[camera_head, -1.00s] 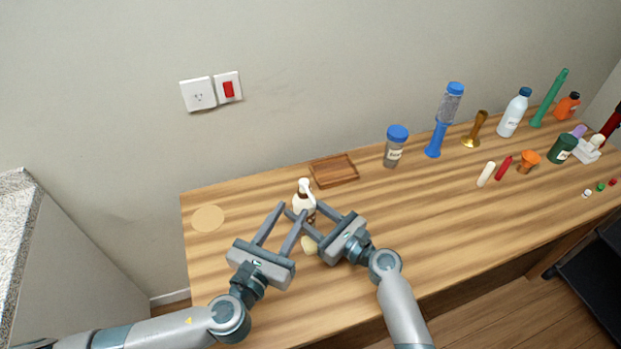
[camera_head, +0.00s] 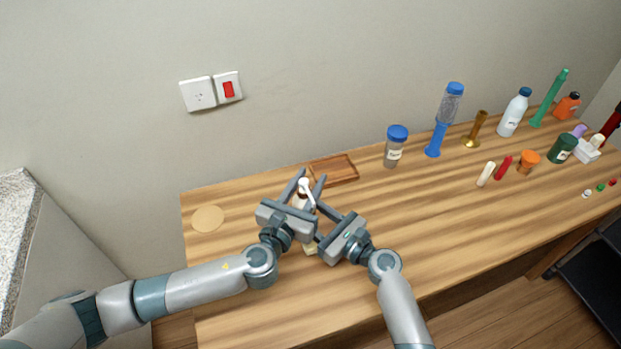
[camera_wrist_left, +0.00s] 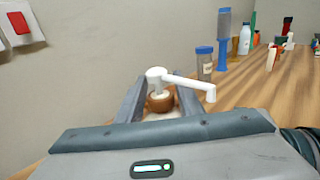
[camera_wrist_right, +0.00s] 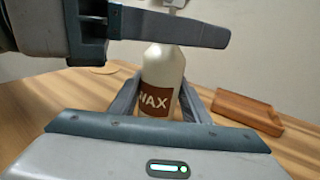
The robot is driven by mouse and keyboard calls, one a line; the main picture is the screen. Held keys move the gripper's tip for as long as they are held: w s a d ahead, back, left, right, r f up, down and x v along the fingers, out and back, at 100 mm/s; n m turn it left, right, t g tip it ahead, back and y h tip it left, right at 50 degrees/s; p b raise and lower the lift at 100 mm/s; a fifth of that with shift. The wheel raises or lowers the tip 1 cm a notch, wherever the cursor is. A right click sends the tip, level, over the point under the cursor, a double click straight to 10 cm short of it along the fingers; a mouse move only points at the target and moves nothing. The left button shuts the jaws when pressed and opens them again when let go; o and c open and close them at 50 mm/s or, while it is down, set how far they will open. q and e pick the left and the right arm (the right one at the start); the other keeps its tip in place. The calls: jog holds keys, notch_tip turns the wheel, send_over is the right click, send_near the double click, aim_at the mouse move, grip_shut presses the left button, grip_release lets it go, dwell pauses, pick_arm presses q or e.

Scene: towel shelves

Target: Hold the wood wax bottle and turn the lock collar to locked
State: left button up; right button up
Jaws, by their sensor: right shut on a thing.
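The wood wax bottle (camera_wrist_right: 163,68) is cream with a brown WAX label and stands upright. My right gripper (camera_head: 312,212) is shut on its body. The white pump head (camera_head: 304,186) has a long spout, which points right in the left wrist view (camera_wrist_left: 190,82). The brown lock collar (camera_wrist_left: 160,101) shows below the pump head. My left gripper (camera_head: 311,177) is open, with its fingers on either side of the bottle top. In the left wrist view, gaps show between both fingers and the collar. The left gripper hides much of the bottle in the head view.
A wooden tray (camera_head: 351,178) lies behind the bottle. A round pale disc (camera_head: 208,218) lies at left. A blue-capped jar (camera_head: 394,150) and several other bottles stand to the right. The table's front middle (camera_head: 430,265) is clear.

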pick_arm(q)
jog(key=shift+w+d, duration=0.2)
jog(key=shift+w, duration=0.2)
jog(key=c, duration=0.8)
